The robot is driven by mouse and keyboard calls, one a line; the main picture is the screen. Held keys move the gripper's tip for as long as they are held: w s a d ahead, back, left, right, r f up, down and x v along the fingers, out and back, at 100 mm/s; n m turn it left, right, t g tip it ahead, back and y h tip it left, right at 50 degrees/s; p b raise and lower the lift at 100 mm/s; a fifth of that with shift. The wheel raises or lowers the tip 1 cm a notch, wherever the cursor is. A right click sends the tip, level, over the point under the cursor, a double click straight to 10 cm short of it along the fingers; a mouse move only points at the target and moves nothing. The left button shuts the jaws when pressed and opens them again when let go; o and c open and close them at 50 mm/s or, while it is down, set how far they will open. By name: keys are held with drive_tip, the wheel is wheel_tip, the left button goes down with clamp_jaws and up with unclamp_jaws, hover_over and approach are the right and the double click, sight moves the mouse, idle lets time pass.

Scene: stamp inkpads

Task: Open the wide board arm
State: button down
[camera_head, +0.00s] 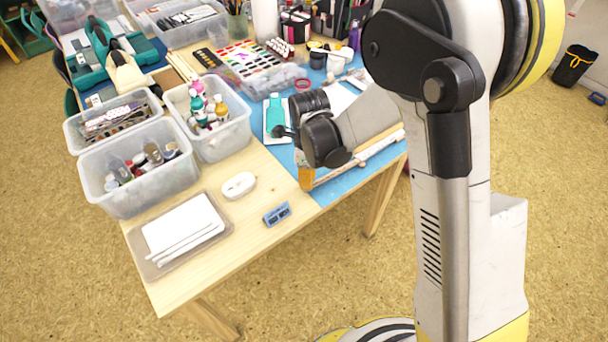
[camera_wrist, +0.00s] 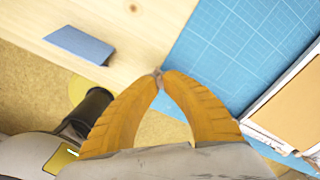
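A board with a brown face and a pale edge (camera_wrist: 292,104) shows at the right of the wrist view, cut off by the frame. In the head view a long pale bar (camera_head: 378,146) lies along the blue mat's near edge, partly behind my wrist. I cannot tell whether either is the wide board arm. My gripper (camera_wrist: 158,76) has its orange fingers meeting at the tips, with nothing clear held between them. It is left of the board and apart from it. In the head view the gripper (camera_head: 306,178) points down near the mat's front edge, mostly hidden by my wrist.
A small blue block (camera_head: 277,214) and a white oval item (camera_head: 239,186) lie on the wooden table. A clear tray with white sheets (camera_head: 146,268) is at the front left. Bins of bottles (camera_head: 132,202) stand behind. Bare wood surrounds the blue block.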

drive_tip(key=shift+s+d+n, duration=0.15)
drive_tip(key=shift+s+n, duration=0.15)
drive_tip(key=c, duration=1.4)
unclamp_jaws()
drive_tip(key=shift+r, duration=0.1)
wheel_tip(320, 180, up, 12)
